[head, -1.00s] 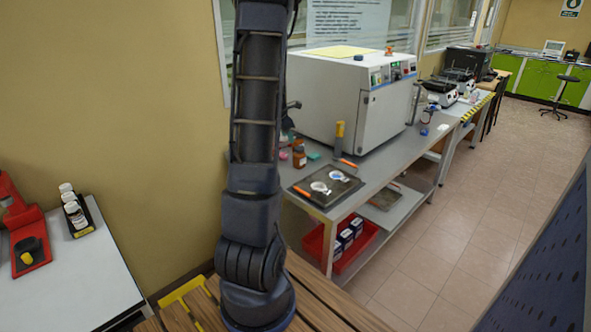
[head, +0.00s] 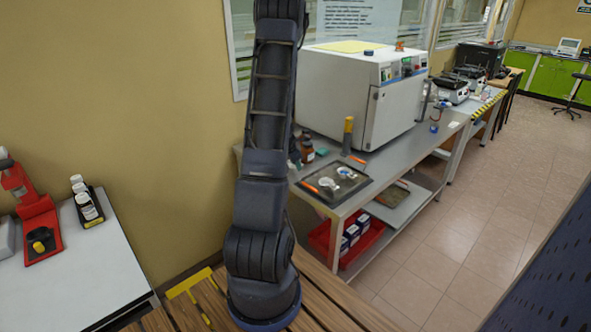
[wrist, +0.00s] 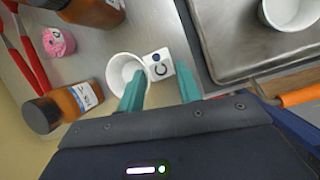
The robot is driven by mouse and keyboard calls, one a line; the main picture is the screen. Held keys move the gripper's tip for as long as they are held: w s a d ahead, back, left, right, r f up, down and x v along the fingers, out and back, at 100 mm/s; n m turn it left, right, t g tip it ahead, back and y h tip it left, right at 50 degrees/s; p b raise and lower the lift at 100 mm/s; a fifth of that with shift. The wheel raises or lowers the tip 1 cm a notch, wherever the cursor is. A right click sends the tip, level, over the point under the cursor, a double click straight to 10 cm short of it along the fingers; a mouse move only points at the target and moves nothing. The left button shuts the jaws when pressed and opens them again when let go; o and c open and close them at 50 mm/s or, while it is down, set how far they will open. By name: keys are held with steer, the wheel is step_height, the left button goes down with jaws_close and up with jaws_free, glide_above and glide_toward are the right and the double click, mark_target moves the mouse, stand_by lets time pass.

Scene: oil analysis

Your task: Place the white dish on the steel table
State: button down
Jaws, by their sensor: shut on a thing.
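In the wrist view my gripper (wrist: 160,75) has two teal fingers closed on a small white piece marked with a blue dot and a dark "C". This piece adjoins a round white dish (wrist: 122,72), and I take it for part of it; whether they are joined is not clear. The left finger overlaps the dish's right side. The dish looks empty. The steel table (wrist: 85,65) lies beneath; whether the dish touches it is unclear. In the head view the steel table (head: 395,160) stands right of my arm, and my gripper is hidden there.
A dark tray (head: 360,185) holds white dishes; one such dish (wrist: 290,10) shows in the wrist view. Brown bottles (wrist: 60,108), a pink item (wrist: 58,41) and red-handled tools surround the gripper. A white oven (head: 350,95) stands behind. Bare steel lies at the table's right.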

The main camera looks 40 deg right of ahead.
steer(key=shift+f, duration=1.25)
steer(key=c, duration=0.9)
jaws_free()
steer(key=shift+c, duration=0.2)
steer(key=shift+r, duration=0.1)
steer(key=s+a+r+m+t, duration=0.1)
steer(key=a+r+m, duration=0.7)
steer(key=a+r, duration=2)
steer(key=s+a+r+m+t+y, duration=0.1)
steer(key=s+a+r+m+y, duration=0.1)
steer(key=s+a, duration=0.5)
steer(key=s+a+r+m+t+y, duration=0.2)
steer(key=s+a+r+m, duration=0.3)
steer(key=a, duration=0.8)
steer(key=s, duration=0.3)
steer(key=shift+a+r+m+y, duration=0.15)
steer(key=shift+r+m+y, duration=0.15)
steer(key=shift+r, duration=0.1)
